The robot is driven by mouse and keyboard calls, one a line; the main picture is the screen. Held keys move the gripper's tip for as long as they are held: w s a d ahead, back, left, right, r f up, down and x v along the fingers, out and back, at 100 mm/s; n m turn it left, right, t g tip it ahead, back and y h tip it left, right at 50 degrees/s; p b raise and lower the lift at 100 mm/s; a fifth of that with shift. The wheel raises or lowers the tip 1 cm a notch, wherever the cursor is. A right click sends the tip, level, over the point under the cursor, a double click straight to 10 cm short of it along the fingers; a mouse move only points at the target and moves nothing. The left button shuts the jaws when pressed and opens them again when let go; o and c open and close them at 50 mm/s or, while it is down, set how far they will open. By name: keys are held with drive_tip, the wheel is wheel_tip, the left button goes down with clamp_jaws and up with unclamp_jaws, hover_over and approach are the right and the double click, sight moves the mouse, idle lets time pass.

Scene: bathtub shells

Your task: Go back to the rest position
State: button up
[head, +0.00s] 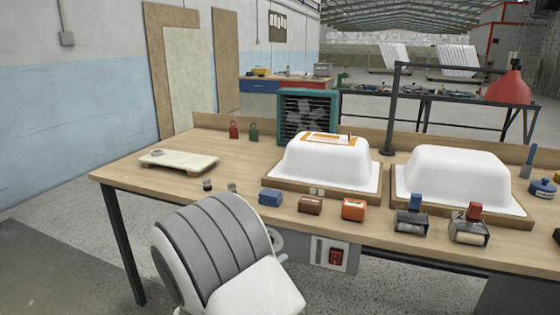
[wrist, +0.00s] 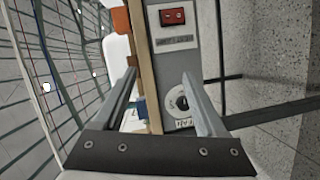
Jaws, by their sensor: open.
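My gripper (wrist: 158,77) shows in the wrist view with its two fingers apart and nothing between them. It is near the front edge of the workbench, facing a grey control box (wrist: 180,60) with a red switch and a round dial. In the head view my white and grey arm is folded low in front of the bench (head: 135,180), and the gripper itself is hidden behind it. Two white tub shells, the left (head: 325,165) and the right (head: 455,175), sit upside down on wooden bases on the bench. An orange frame (head: 345,138) lies on the left shell.
Blue (head: 270,198), brown (head: 310,205) and orange (head: 353,209) blocks line the bench front, with two rollers (head: 411,221) (head: 468,230) to their right. A fan (head: 308,117) and a red lamp (head: 509,88) stand behind. Floor left of the bench is clear.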

drive_tip(key=s+d+r+m+g, duration=0.2)
drive_tip(key=s+d+r+g, duration=0.2)
drive_tip(key=d, duration=0.3)
drive_tip(key=s+d+r+m+g, duration=0.3)
drive_tip(key=s+d+r+g, duration=0.1)
drive_tip(key=d, duration=0.4)
drive_tip(key=s+d+r+m+g+y, duration=0.15)
drive_tip(key=s+y, duration=0.25)
drive_tip(key=s, duration=0.4)
drive_tip(key=s+d+r+m+y, duration=0.1)
drive_tip(key=s+d+r+y, duration=0.2)
drive_tip(key=s, duration=0.4)
drive_tip(key=s+a+r+t+y+p, duration=0.1)
drive_tip(key=s+r+p, duration=0.1)
drive_tip(key=r+p, duration=1)
drive_tip(key=s+a+r+t+y+p, duration=0.1)
drive_tip(key=a+r+y+p, duration=0.1)
drive_tip(key=r+p, duration=1)
wheel_tip(320, 180, up, 4)
drive_tip(key=shift+s+a+f, duration=0.25)
drive_tip(key=shift+s+a, duration=0.05)
drive_tip(key=shift+s, duration=0.05)
drive_tip(key=shift+f, duration=0.1)
drive_tip(key=c, duration=0.4)
drive_tip(key=shift+d+m, duration=0.2)
drive_tip(key=shift+m, duration=0.05)
